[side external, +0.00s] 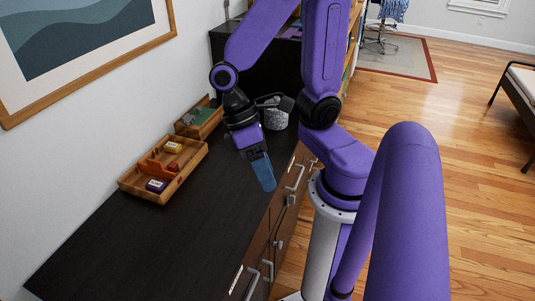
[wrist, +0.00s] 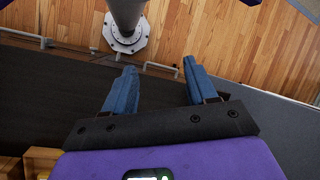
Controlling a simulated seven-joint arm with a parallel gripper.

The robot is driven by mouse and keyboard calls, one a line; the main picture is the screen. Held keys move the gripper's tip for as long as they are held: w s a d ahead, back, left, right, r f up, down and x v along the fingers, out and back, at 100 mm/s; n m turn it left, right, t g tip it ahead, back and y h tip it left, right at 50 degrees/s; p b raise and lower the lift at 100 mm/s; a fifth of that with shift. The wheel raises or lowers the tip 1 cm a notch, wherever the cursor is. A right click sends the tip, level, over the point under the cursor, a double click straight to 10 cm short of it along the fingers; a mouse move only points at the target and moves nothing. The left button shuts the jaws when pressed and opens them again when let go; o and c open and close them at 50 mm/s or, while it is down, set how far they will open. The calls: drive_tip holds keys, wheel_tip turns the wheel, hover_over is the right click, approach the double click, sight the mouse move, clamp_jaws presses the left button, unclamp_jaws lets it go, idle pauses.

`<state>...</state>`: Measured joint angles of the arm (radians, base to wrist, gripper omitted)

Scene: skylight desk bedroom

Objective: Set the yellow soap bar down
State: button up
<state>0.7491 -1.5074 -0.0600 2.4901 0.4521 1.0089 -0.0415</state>
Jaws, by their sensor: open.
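A grey speckled object (side external: 275,118) stands behind my gripper. The near cabinet top (side external: 150,245) is bare.

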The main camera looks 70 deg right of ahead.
drive_tip(key=n+t, duration=0.1)
drive_tip(key=n, duration=0.1)
drive_tip(key=d+r+n+t, duration=0.1)
drive_tip(key=n+t, duration=0.1)
drive_tip(key=r+n+t+h, duration=0.1)
drive_tip(key=n+t, duration=0.1)
drive_tip(key=shift+d+r+n, duration=0.2)
drive_tip(key=shift+d+n, duration=0.2)
idle(0.9)
